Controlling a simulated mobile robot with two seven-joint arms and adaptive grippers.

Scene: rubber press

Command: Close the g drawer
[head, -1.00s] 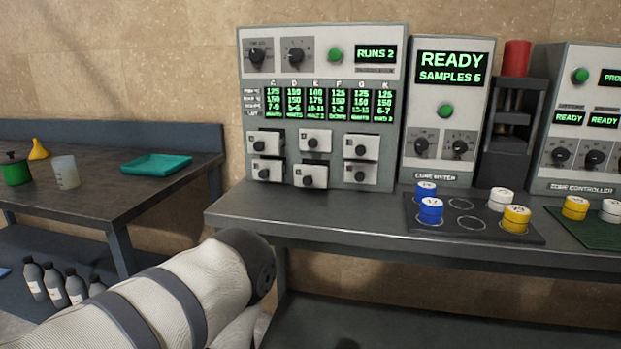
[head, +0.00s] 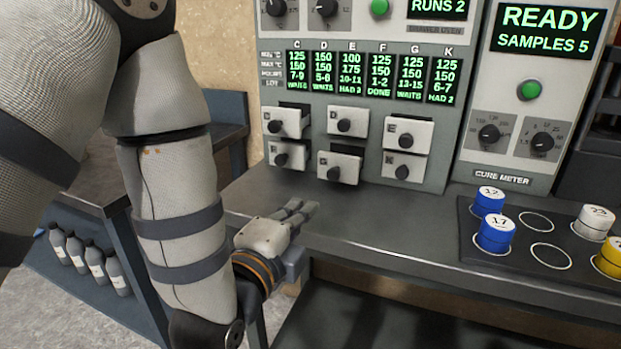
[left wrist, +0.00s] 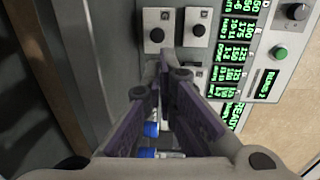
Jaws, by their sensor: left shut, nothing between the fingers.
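The G drawer (head: 338,168) is the middle one of the lower row on the grey cabinet. It is a pale front with a dark knob and stands out, with a dark gap above it. My left gripper (head: 303,208) is shut and empty, low over the bench, in front of and below the G drawer, apart from it. My right gripper is not in view.
The C drawer (head: 284,122) also stands out, at the upper left. The K drawer (head: 404,166) is right of G. A dark mat (head: 518,252) with blue, white and yellow pots lies on the bench (head: 400,238) at right. The bench in front of the drawers is clear.

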